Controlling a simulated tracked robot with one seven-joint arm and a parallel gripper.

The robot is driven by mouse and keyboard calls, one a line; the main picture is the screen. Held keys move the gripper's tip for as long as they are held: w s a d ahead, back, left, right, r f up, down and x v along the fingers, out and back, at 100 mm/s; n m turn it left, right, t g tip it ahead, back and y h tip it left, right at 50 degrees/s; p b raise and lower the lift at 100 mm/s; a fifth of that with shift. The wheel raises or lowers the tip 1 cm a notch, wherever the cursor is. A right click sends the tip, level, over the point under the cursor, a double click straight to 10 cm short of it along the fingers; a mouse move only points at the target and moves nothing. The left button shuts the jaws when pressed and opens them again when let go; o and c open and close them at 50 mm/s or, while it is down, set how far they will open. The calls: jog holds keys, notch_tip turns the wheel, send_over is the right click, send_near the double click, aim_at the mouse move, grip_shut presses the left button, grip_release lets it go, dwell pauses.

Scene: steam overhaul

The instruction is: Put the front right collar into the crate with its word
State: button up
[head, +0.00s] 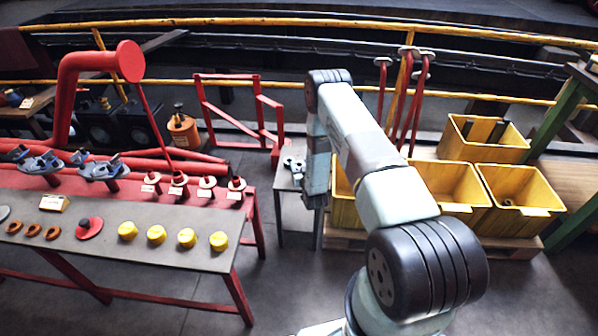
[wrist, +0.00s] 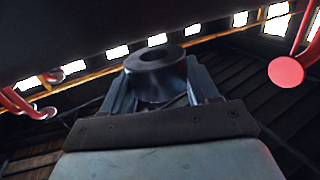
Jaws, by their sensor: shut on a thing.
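A dark collar (wrist: 155,66) with a round hole sits between the fingers of my gripper (wrist: 160,88) in the wrist view. The gripper is shut on it. In the head view my gripper (head: 316,188) hangs beside the small grey table, left of the yellow crates; the collar cannot be made out there.
A long red-legged bench (head: 130,260) at the left carries yellow caps (head: 187,238), orange rings (head: 33,230) and several red-based parts on its back edge. A small grey table (head: 297,205) with metal parts stands by my gripper. Yellow rails and red hooked pipes (head: 420,90) are behind.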

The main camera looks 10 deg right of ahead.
jog(key=shift+w+f, duration=0.25)
jog(key=shift+f, duration=1.5)
jog(key=o, duration=1.4)
jog(key=shift+o, duration=0.2)
